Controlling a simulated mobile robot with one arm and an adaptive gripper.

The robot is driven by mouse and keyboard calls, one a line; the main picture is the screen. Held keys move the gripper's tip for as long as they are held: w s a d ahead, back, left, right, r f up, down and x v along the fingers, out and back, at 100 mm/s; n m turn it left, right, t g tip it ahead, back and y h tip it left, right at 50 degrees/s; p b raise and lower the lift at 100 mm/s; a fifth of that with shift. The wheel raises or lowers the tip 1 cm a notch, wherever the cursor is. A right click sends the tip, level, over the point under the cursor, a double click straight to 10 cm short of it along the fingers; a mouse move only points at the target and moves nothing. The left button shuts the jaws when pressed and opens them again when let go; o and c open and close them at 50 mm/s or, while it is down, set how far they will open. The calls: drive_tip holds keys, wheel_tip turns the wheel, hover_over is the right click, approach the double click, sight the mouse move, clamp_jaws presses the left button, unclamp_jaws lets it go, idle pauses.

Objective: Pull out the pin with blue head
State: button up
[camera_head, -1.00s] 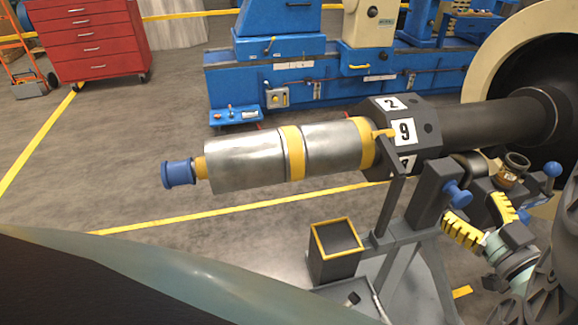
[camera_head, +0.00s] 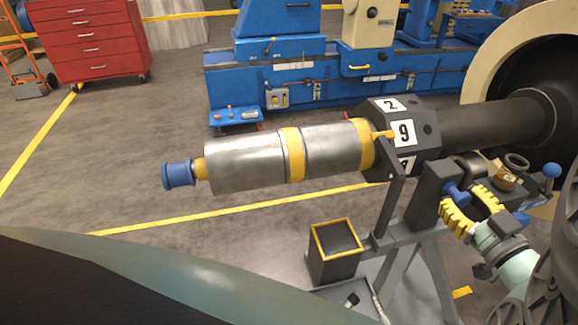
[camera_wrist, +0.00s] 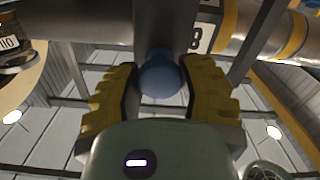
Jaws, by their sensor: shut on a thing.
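The pin with the blue head (camera_head: 453,191) sticks out of the dark upright block (camera_head: 432,190) of the grey stand, in the head view. My gripper (camera_head: 462,200), with yellow ribbed fingers, has come up to it from the lower right. In the wrist view the round blue head (camera_wrist: 160,76) lies between the two fingers of my gripper (camera_wrist: 159,80), which are shut on it. The pin's shaft is hidden inside the block.
The rotor with a silver cylinder (camera_head: 250,160) and dark numbered hub (camera_head: 425,125) lies above the stand. An open black box with yellow rim (camera_head: 337,222) is left of the stand. Another blue knob (camera_head: 551,170) is to the right.

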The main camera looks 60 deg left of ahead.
sight(464, 204)
clamp_jaws()
drive_tip(key=shift+p+v, duration=0.55)
drive_tip(key=shift+v, duration=1.25)
drive_tip(key=o, duration=0.8)
unclamp_jaws()
drive_tip(key=shift+d, duration=0.15)
drive_tip(key=v, duration=1.2)
drive_tip(key=shift+r, duration=0.1)
